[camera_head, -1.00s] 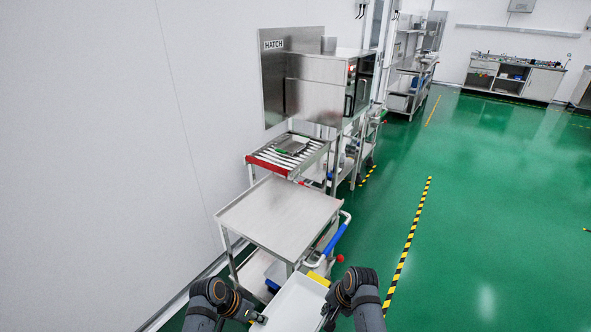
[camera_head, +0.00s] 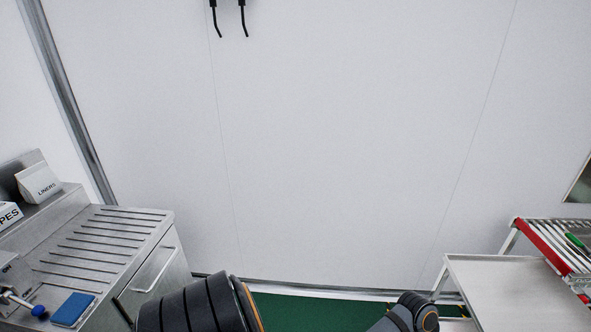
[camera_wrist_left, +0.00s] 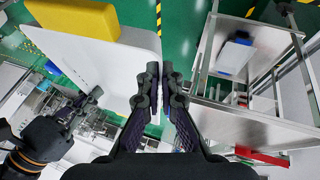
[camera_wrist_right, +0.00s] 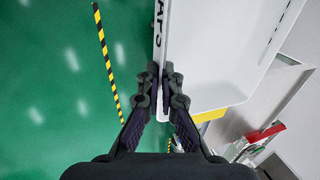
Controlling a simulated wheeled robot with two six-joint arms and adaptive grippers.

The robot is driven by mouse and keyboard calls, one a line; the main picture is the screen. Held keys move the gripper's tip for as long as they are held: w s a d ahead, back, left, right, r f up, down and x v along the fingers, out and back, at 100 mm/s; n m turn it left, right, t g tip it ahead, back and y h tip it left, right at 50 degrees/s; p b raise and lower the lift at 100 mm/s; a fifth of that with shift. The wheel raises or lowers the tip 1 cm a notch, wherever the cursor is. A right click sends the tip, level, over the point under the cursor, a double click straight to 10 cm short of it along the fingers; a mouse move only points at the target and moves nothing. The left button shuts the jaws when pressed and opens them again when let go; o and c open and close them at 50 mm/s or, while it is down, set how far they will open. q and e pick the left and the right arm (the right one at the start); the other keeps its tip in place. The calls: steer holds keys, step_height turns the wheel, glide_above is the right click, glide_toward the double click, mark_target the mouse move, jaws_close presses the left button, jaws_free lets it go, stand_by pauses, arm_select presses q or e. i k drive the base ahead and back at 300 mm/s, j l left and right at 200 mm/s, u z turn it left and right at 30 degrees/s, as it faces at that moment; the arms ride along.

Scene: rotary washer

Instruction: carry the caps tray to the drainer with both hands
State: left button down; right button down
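The white caps tray shows in the left wrist view (camera_wrist_left: 100,60) and the right wrist view (camera_wrist_right: 215,50), where dark lettering is partly visible on its wall. My left gripper (camera_wrist_left: 161,76) is closed over one edge of the tray. My right gripper (camera_wrist_right: 163,74) is closed over the lettered wall on the other side. The tray and both gripper tips are below the head view; only my arm links show there. A ribbed steel drainboard (camera_head: 110,236), apparently the drainer, is at the left of the head view. Its ribbed top looks bare.
A blue sponge-like block (camera_head: 73,309) and a white liners box (camera_head: 40,184) are by the drainboard. A steel cart (camera_head: 505,285) and a red-edged roller rack (camera_head: 550,245) stand at the right. Green floor lies between. A yellow block (camera_wrist_left: 78,18) shows by the tray.

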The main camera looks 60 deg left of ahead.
mark_target(110, 242)
steer(key=u, duration=3.45)
steer(key=l+u, duration=0.1)
steer(key=u, duration=0.25)
steer(key=i+u, duration=0.1)
steer(key=u, duration=0.25)
steer(key=l+u, duration=0.15)
steer(key=u, duration=0.15)
steer(key=i+l, duration=0.1)
steer(key=l, duration=1.05)
steer(key=i+l, duration=0.15)
steer(key=l, duration=1)
steer(key=i+l, duration=0.25)
steer(key=i, duration=0.15)
steer(key=i+j, duration=0.15)
steer(key=i, duration=0.2)
steer(key=i+j, duration=0.1)
steer(key=i, duration=0.25)
